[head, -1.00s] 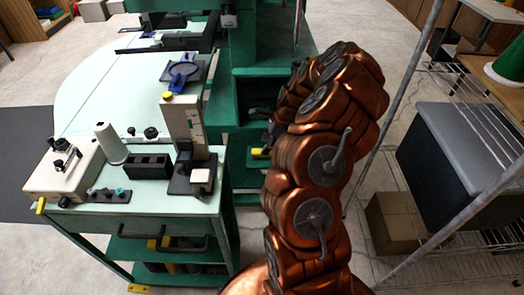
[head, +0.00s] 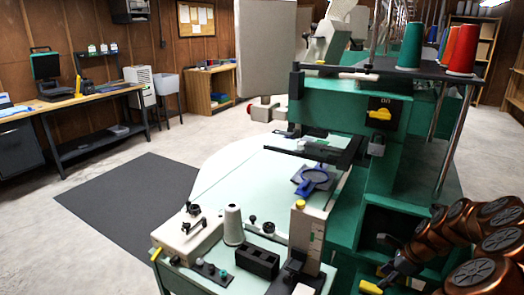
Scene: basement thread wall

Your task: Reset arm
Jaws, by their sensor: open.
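My copper-coloured arm (head: 475,240) is folded at the lower right of the head view, partly cut off by the frame edge. My gripper (head: 386,256) is at its left end, small and dark, in front of the open green bay of the machine. Its fingers look apart, and I see nothing held between them. A yellow piece (head: 370,287) shows just below it; I cannot tell whether they touch.
The green machine (head: 340,100) has a yellow switch (head: 378,114) and thread cones (head: 462,50) on top. Its pale table (head: 245,170) holds a blue hoop (head: 313,180) and a white cone (head: 233,226). Floor beside the dark mat (head: 130,200) is clear.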

